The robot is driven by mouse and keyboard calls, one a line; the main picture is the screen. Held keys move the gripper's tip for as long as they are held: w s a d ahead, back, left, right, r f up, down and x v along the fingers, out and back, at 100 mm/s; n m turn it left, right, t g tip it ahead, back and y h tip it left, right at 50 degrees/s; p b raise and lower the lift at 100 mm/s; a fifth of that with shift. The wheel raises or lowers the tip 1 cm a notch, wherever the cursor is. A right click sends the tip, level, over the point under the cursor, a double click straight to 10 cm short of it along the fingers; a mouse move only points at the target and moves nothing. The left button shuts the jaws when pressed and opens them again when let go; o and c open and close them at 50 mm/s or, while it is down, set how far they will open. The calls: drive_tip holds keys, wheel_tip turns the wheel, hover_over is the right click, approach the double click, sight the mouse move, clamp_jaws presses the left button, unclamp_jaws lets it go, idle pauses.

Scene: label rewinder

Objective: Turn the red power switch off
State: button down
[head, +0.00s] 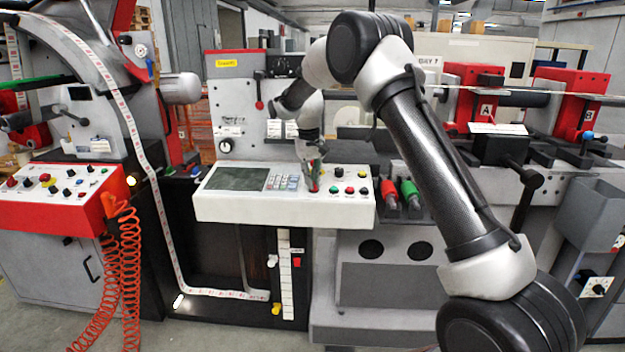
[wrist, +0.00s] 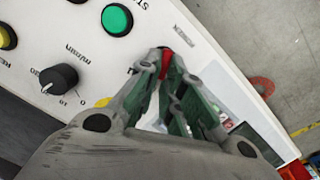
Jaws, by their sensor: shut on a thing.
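The red power switch (wrist: 165,60) shows in the wrist view as a small red piece between my fingertips, on the white panel. My gripper (wrist: 163,72) is shut on it, and the fingers hide most of it, so its position cannot be told. In the head view my gripper (head: 314,181) reaches down onto the white control panel (head: 240,212), between the keypad and the round buttons. The switch is too small and covered to make out clearly there.
In the wrist view a green button (wrist: 117,20), a black knob (wrist: 59,78) and a yellow button (wrist: 5,38) sit near the fingers. In the head view a keypad (head: 282,182) lies left of the gripper. A red control box (head: 55,208) stands farther left.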

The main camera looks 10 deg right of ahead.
idle(0.4)
drive_tip(key=c, duration=1.6)
unclamp_jaws()
drive_tip(key=shift+o, duration=0.2)
wheel_tip(320, 180, up, 12)
drive_tip(key=shift+a, duration=0.4)
